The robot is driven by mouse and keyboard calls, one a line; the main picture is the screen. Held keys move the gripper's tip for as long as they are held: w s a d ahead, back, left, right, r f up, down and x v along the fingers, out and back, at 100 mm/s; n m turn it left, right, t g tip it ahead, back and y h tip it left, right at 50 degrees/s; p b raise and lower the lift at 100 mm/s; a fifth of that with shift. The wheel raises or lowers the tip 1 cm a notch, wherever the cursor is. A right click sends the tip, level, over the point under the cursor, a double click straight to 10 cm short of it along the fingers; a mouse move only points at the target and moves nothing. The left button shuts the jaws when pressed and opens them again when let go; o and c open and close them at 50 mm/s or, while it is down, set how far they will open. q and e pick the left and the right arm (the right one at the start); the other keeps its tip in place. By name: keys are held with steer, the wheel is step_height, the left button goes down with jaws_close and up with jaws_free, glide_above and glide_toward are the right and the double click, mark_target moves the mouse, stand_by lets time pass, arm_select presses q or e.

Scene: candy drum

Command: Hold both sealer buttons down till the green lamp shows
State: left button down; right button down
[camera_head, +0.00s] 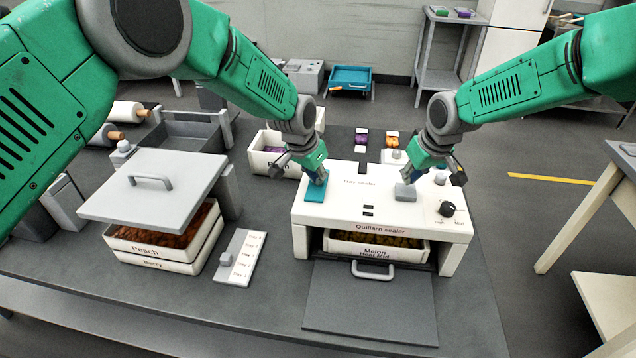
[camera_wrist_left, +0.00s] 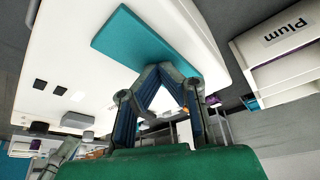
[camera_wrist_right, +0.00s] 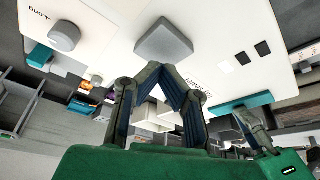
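The white sealer (camera_head: 337,205) stands on the table, with a melon tray (camera_head: 375,246) inside and its front flap (camera_head: 372,305) lying down. Its top carries a teal button (camera_head: 316,190) at left and a grey button (camera_head: 404,196) at right. My left gripper (camera_head: 319,178) is shut, its tips at the teal button, also seen in the left wrist view (camera_wrist_left: 160,45). My right gripper (camera_head: 409,176) is shut, tips at the grey button, also in the right wrist view (camera_wrist_right: 163,40). I cannot tell how far either button is pressed. Two small squares (camera_head: 368,210) between them are dark; I see no green light.
A black dial (camera_head: 447,209) and a grey knob (camera_head: 440,178) sit on the sealer's right. At left are a raised grey lid (camera_head: 150,195) over peach and berry trays (camera_head: 150,247) and a labelled slider panel (camera_head: 240,255). A plum tray (camera_head: 262,163) stands behind the sealer.

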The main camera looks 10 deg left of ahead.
mark_target(406, 189)
steer(key=shift+f, duration=1.5)
stand_by(6.1)
